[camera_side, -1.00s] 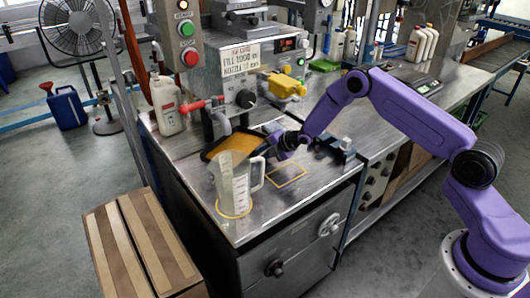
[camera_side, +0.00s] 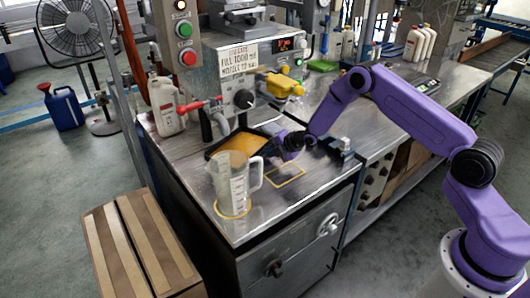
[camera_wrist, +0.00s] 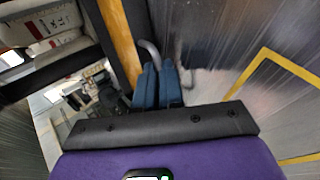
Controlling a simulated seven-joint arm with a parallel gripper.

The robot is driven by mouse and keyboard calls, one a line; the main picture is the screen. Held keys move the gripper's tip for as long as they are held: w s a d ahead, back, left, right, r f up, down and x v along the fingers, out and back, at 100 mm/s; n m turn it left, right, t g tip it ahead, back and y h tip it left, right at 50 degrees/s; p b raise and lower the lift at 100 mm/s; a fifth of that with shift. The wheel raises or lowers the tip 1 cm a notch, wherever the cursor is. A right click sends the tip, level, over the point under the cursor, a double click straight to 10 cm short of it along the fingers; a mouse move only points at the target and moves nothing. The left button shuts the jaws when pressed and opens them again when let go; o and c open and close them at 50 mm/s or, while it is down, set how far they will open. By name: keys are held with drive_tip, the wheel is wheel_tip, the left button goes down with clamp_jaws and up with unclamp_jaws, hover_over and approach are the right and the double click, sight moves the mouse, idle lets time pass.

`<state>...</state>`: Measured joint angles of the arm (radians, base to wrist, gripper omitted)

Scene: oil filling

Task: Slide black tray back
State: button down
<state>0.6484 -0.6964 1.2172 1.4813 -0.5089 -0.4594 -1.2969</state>
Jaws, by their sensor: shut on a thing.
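The black tray (camera_side: 222,139) lies on the steel bench under the machine's tap, with orange-yellow oil showing inside it. In the side view the clear measuring jug partly hides its front. My gripper (camera_side: 280,143) is at the tray's right end. In the wrist view the blue fingers of my gripper (camera_wrist: 157,86) are closed together around a curved grey handle (camera_wrist: 149,52) beside the tray's orange strip of oil. The exact grip is partly hidden by the fingers.
The clear measuring jug (camera_side: 230,181) stands on a yellow ring mark in front of the tray. A yellow square outline (camera_side: 285,176) on the bench is empty. A white bottle (camera_side: 166,107) stands at the left, and a dark block (camera_side: 340,150) at the right.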

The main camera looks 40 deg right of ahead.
drive_tip(key=shift+s+d+f, duration=0.1)
drive_tip(key=shift+s+d, duration=0.2)
drive_tip(key=shift+d, duration=0.05)
drive_tip(key=c, duration=1.2)
unclamp_jaws()
drive_tip(key=shift+o, duration=0.2)
drive_tip(key=v, duration=1.7)
drive_tip(key=shift+r, duration=0.25)
